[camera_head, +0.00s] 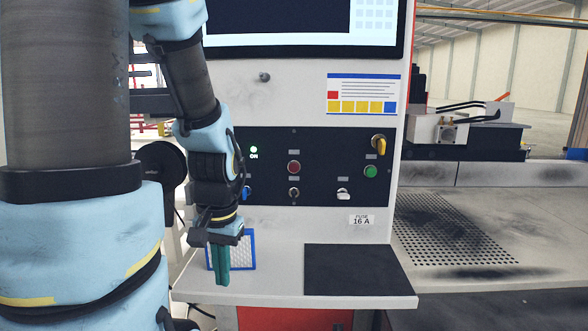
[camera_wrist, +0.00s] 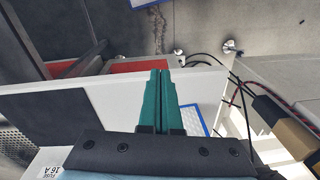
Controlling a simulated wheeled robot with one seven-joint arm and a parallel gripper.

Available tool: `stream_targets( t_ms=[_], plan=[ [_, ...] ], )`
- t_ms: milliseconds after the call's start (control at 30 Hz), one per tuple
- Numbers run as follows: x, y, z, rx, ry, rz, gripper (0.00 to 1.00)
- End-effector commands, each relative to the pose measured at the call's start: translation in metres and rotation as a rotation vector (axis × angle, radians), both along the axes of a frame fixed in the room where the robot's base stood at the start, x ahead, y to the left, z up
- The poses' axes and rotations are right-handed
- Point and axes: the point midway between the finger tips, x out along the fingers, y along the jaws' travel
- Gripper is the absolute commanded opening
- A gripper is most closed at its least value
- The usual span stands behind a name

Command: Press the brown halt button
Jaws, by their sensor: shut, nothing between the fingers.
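A black control panel on the white machine front carries several controls in the head view. A dark red to brownish round button (camera_head: 293,167) sits in the upper middle of this panel; I cannot tell its exact shade. A green button (camera_head: 370,171) is at its right, and a blue button (camera_head: 246,192) is partly hidden by my arm at the lower left. My gripper (camera_head: 222,284) points down below and left of the panel, apart from the buttons. Its green fingers are shut and empty; they also show together in the wrist view (camera_wrist: 161,75).
A yellow rotary knob (camera_head: 380,143), a white switch (camera_head: 343,194) and a key switch (camera_head: 294,193) share the panel. Below it a white shelf (camera_head: 270,289) bears a black mat (camera_head: 358,270) and a blue-framed filter (camera_head: 250,250) beside my fingers. A screen (camera_head: 300,45) is above.

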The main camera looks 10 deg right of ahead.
Motion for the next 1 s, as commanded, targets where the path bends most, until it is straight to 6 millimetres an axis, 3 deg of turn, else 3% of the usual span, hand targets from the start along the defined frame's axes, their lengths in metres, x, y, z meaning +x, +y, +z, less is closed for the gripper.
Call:
stream_targets(
  t_ms=[100,200,333,433,600,700,833,1000],
  plan=[
    [-0.014,-0.008,-0.003,0.171,0.146,-0.462,0.00],
    [-0.011,-0.007,0.006,0.403,0.308,-0.956,0.00],
    [0.024,-0.021,0.038,0.796,0.523,-1.542,0.00],
    [0.057,-0.057,0.072,1.135,0.670,-1.859,0.00],
    [0.084,-0.119,0.114,1.552,0.817,-2.068,0.00],
    [0.088,-0.142,0.128,1.694,0.859,-2.103,0.00],
    [0.090,-0.156,0.136,1.778,0.883,-2.115,0.00],
    [0.090,-0.158,0.138,1.789,0.887,-2.115,0.00]
  ],
)
